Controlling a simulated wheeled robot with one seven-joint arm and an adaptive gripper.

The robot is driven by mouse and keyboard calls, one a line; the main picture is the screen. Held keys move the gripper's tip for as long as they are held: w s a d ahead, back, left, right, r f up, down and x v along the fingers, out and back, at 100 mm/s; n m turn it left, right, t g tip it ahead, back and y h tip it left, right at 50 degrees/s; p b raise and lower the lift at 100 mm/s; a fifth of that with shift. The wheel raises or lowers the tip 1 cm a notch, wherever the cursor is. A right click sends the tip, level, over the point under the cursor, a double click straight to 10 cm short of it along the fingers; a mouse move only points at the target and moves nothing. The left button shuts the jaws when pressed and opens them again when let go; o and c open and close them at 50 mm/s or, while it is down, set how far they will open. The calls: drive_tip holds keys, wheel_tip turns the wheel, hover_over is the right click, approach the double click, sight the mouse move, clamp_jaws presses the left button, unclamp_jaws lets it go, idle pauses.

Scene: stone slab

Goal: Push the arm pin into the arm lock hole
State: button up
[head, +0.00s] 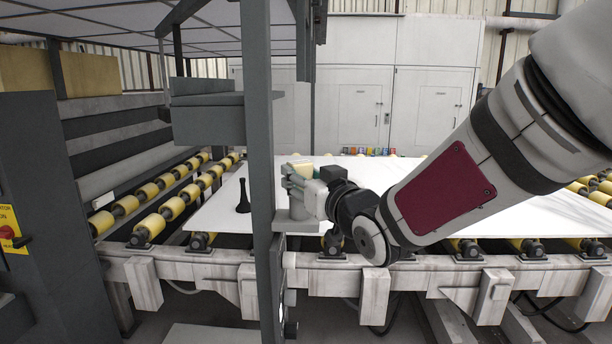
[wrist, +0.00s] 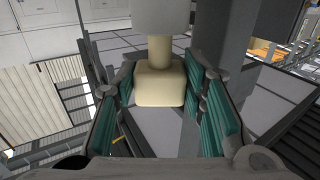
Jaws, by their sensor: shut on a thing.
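The arm pin shows as a cream, block-shaped head (wrist: 160,86) with a narrower neck in the wrist view. My gripper (wrist: 158,75) has its teal-padded fingers on both sides of the head and is shut on it. The neck runs up to a light grey round part (wrist: 160,14); whether it enters that part or only meets it, I cannot tell. In the head view the pin's yellowish top (head: 303,168) shows at my gripper (head: 296,178), just right of the grey upright post (head: 258,150). The lock hole itself is not visible.
A grey bracket (head: 296,226) sits below my gripper beside the post. A white slab (head: 450,199) lies on the roller conveyor, with a black upright object (head: 243,197) on it. Yellow rollers (head: 172,207) run at left. Grey cabinets (head: 359,110) stand behind.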

drive_tip(key=shift+f+b, duration=0.9)
drive_tip(key=shift+f, duration=0.5)
drive_tip(key=o, duration=1.4)
drive_tip(key=shift+s, duration=0.1)
drive_tip(key=v, duration=0.7)
drive_tip(key=shift+s+d, duration=0.15)
